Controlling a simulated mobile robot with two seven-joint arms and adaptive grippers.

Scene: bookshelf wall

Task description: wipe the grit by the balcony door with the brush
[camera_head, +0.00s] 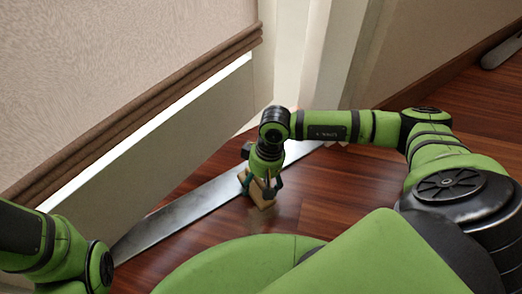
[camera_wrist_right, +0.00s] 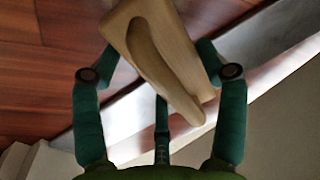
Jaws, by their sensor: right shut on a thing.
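The brush (camera_head: 262,201) has a pale wooden body. My right gripper (camera_head: 259,184) is shut on it, pointing down, low over the floor beside the metal door sill (camera_head: 184,217). In the right wrist view the wooden brush (camera_wrist_right: 166,42) sits between the teal fingers, its narrow end towards the palm. Its bristles are hidden, and I cannot tell whether it touches the floor. I cannot make out the grit clearly; a faint pale patch on the floor near the brush may be a reflection. My left arm shows at the lower left, but its gripper is out of view.
A beige blind (camera_head: 110,75) hangs over the balcony door at the left. A white frame (camera_head: 315,55) and a wall stand behind my right arm. A grey object (camera_head: 501,52) lies at the top right. Reddish wood floor (camera_head: 330,190) is clear right of the brush.

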